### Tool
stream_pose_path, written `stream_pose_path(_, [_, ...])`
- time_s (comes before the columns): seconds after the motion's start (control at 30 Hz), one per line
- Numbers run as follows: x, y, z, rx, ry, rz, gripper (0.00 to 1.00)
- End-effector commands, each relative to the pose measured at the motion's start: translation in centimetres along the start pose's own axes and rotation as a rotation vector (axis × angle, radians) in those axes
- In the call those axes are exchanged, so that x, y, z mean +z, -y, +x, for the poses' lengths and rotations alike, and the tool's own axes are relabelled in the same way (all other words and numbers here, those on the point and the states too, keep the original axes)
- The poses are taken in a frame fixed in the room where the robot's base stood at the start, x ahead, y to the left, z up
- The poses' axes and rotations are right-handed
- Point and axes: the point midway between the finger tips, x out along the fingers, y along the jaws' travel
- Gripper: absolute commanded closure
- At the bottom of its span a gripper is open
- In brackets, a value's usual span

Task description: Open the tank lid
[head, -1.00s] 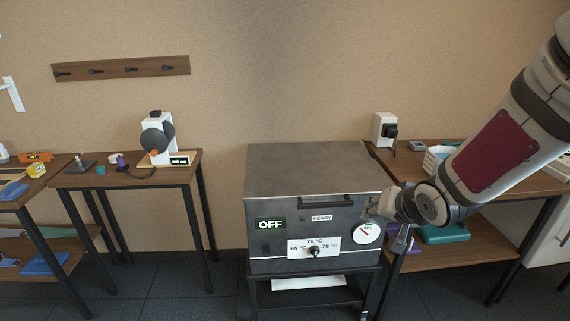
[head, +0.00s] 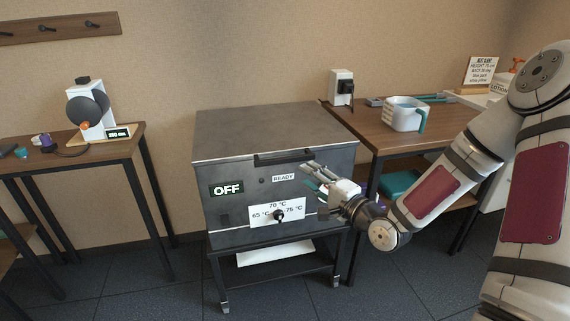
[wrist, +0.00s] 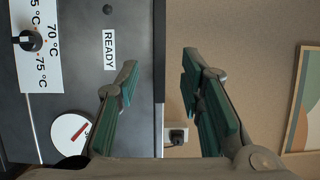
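The tank is a dark grey metal box on a wheeled stand, with its flat lid (head: 270,130) closed. A black bar handle (head: 284,157) runs along the lid's front edge. The front has an OFF display (head: 227,189), a READY label (head: 284,178) and a temperature knob (head: 279,215). My gripper (head: 308,176) is in front of the tank's upper right, right of and slightly below the handle. In the wrist view my gripper (wrist: 160,72) is open and empty. Its green-padded fingers are on either side of the tank's upper edge in the picture. Contact cannot be told.
A side table (head: 365,138) right of the tank holds a white pitcher (head: 404,115) and a white-and-black device (head: 341,88). A left table (head: 85,157) holds another white-and-black device (head: 90,110). Bare wall (head: 230,50) is behind the tank. Open floor (head: 400,285) is at front right.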

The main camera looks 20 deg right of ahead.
Motion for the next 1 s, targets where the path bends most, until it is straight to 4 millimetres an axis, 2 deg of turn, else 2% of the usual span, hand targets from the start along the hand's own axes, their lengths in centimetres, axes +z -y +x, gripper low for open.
stream_pose_path(0.3, [0.1, -0.1, 6.4, -0.001, 0.002, -0.002, 0.65])
stream_pose_path(0.5, [0.1, -0.1, 9.5, 0.001, 0.002, -0.003, 0.65])
stream_pose_path(0.7, [0.1, -0.1, 11.0, 0.002, 0.001, -0.002, 0.65])
stream_pose_path(1.0, [0.1, -0.1, 11.2, 0.003, 0.0, -0.001, 0.65])
